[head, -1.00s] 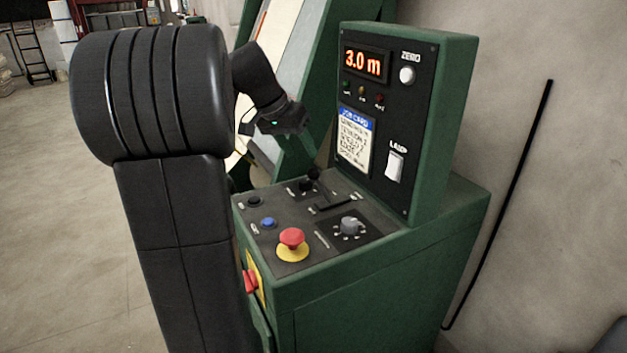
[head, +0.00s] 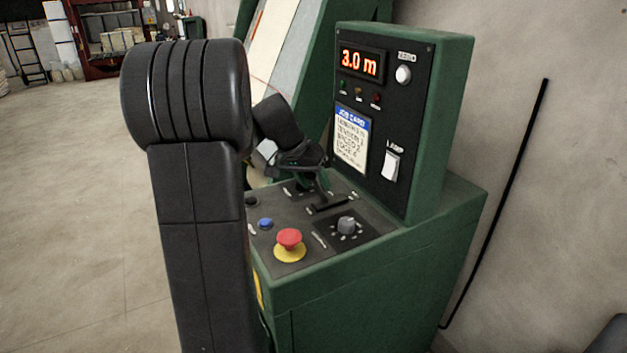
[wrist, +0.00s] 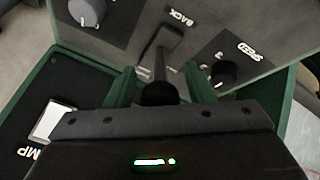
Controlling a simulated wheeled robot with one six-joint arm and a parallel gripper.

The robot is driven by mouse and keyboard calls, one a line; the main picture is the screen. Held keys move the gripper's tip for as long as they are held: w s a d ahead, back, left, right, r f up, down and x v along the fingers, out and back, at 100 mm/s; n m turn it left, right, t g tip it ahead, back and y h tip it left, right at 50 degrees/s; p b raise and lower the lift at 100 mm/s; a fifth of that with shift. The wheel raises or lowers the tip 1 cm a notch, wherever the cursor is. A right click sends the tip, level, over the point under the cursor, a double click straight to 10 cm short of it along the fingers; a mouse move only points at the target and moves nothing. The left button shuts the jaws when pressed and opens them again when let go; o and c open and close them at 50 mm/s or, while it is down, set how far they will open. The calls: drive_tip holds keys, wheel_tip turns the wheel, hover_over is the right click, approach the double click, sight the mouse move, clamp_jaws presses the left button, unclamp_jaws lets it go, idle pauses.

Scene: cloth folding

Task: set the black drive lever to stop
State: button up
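The black drive lever (wrist: 160,92) shows in the wrist view as a dark round knob on a shaft rising from a slot plate (wrist: 172,45), near a label reading BACK. My gripper (wrist: 160,88) is open, with one green finger on each side of the knob and small gaps showing. In the head view my gripper (head: 318,186) is over the control panel and hides most of the lever; the slot plate (head: 329,203) shows just below it. The lever's exact setting cannot be read.
The green console (head: 370,285) carries a red stop button (head: 289,238), a blue button (head: 265,223), a grey dial (head: 346,225) and a white lamp switch (head: 391,166). Its upright panel, with a display (head: 361,62) reading 3.0 m, stands close right of my gripper. A speed knob (wrist: 222,73) is near one finger.

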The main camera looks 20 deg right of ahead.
clamp_jaws()
drive_tip(key=shift+d+r+y+p, duration=0.35)
drive_tip(key=shift+r+p, duration=0.15)
drive_tip(key=shift+p, duration=0.65)
drive_tip(key=p, duration=0.2)
drive_tip(key=d+y+p, duration=0.1)
drive_tip(key=p, duration=0.1)
drive_tip(key=shift+d+r+y, duration=0.25)
drive_tip(key=shift+d, duration=0.05)
drive_tip(key=shift+w+d+p, duration=0.1)
drive_tip(key=shift+d+p, duration=0.2)
drive_tip(key=shift+p, duration=0.1)
drive_tip(key=shift+w+d+f, duration=0.1)
drive_tip(key=shift+d, duration=1)
drive_tip(key=shift+o, duration=0.4)
unclamp_jaws()
drive_tip(key=v, duration=1.4)
drive_tip(key=shift+d+b, duration=0.2)
drive_tip(key=shift+b, duration=0.25)
